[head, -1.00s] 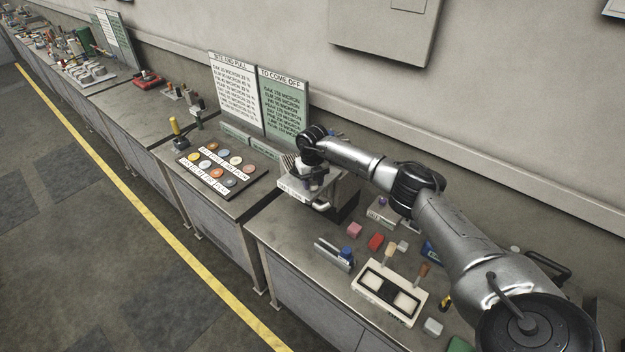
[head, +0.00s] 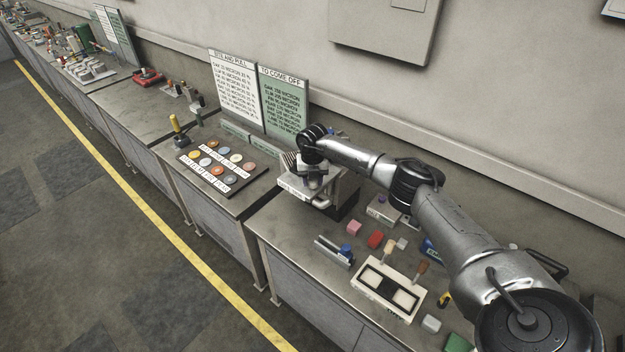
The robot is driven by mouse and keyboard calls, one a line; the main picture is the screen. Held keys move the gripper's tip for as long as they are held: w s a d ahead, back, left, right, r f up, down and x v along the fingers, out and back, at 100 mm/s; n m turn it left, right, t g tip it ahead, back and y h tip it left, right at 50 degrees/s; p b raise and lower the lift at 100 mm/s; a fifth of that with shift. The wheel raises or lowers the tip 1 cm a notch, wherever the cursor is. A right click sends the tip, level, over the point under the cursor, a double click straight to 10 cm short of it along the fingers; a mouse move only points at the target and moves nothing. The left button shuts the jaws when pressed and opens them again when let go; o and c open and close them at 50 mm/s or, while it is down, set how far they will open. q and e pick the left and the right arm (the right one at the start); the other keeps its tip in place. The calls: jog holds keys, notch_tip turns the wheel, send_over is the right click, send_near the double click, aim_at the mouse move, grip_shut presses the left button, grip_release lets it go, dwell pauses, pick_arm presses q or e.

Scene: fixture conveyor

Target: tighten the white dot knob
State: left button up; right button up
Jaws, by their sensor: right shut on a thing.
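A pale fixture (head: 294,187) with a lettered front edge stands at the left end of the near bench. My right gripper (head: 312,184) points down at its top, shut on a small part there that the fingers mostly hide. It is taken to be the knob, but no white dot can be made out. A curved pale handle or pipe (head: 321,203) shows at the fixture's front right. My left gripper is not in view.
A dark board (head: 222,170) with several coloured discs lies on the bench to the left. Behind it stand a white sign (head: 234,90) and a green sign (head: 284,103). A cream tray (head: 388,289), pink block (head: 354,228) and red block (head: 375,240) lie right of the fixture.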

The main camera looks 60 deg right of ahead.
jog(key=o, duration=0.9)
jog(key=shift+c, duration=0.2)
jog(key=shift+o, duration=0.3)
jog(key=shift+r, duration=0.15)
notch_tip(320, 180, up, 14)
jog(key=b, duration=0.2)
jog(key=shift+f+b, duration=0.2)
jog(key=shift+b, duration=0.15)
